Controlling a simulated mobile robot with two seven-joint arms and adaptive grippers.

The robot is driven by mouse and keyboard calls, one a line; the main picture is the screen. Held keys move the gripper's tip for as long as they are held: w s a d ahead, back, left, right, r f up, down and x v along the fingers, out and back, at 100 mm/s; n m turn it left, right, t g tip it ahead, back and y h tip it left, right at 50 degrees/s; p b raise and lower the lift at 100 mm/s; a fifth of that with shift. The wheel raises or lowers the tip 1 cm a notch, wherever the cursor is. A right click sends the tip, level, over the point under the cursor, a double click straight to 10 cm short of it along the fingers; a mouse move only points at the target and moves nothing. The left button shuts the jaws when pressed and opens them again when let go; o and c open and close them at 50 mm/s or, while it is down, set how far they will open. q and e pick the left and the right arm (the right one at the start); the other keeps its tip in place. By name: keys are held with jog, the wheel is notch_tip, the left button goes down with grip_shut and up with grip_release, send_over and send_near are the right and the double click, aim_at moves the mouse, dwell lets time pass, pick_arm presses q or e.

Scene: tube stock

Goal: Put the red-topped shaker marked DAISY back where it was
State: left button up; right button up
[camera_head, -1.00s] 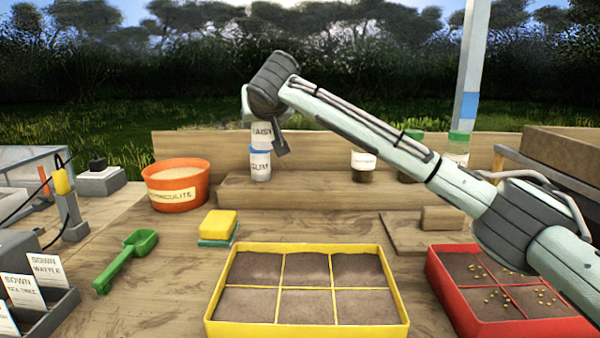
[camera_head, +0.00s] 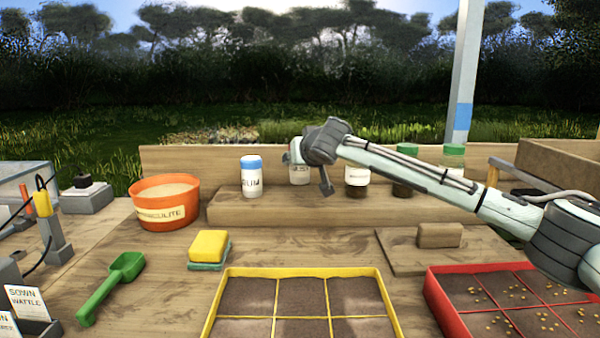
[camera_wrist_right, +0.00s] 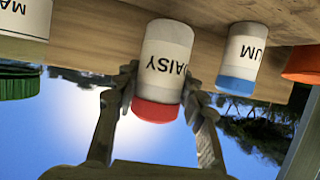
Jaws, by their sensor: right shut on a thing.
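The DAISY shaker (camera_wrist_right: 165,60), white with a red top, is held by my right gripper (camera_wrist_right: 162,95); the wrist picture shows it upside down. In the head view the shaker (camera_head: 300,175) is upright at the raised wooden shelf (camera_head: 300,208), largely hidden by my wrist. It is between the blue-topped GUM shaker (camera_head: 251,180) on its left and a dark-filled jar (camera_head: 357,180) on its right, apart from both. Its base is close to the shelf; I cannot tell whether it touches. The GUM shaker also shows in the wrist view (camera_wrist_right: 242,60). My left gripper is out of view.
Green-topped jars (camera_head: 404,175) stand further right, behind my right arm. An orange vermiculite tub (camera_head: 165,205) is left of the shelf. A yellow sponge (camera_head: 209,246), green scoop (camera_head: 112,285), yellow seed tray (camera_head: 383,290) and red tray (camera_head: 440,297) lie in front.

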aim_at(302, 173)
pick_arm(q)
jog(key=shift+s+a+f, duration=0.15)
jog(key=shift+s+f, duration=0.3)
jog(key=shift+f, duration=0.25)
pick_arm(e)
jog(key=shift+f, duration=1.9)
jog(key=shift+f, duration=0.1)
jog(key=o, duration=0.7)
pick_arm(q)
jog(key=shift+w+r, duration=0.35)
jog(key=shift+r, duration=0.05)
pick_arm(e)
jog(key=o, duration=0.5)
jog(key=shift+c, duration=0.2)
jog(key=shift+v, duration=0.95)
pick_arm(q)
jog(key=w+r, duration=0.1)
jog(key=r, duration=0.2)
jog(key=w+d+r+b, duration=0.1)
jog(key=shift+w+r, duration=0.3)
pick_arm(e)
jog(key=v, duration=1)
jog(key=shift+s, duration=0.1)
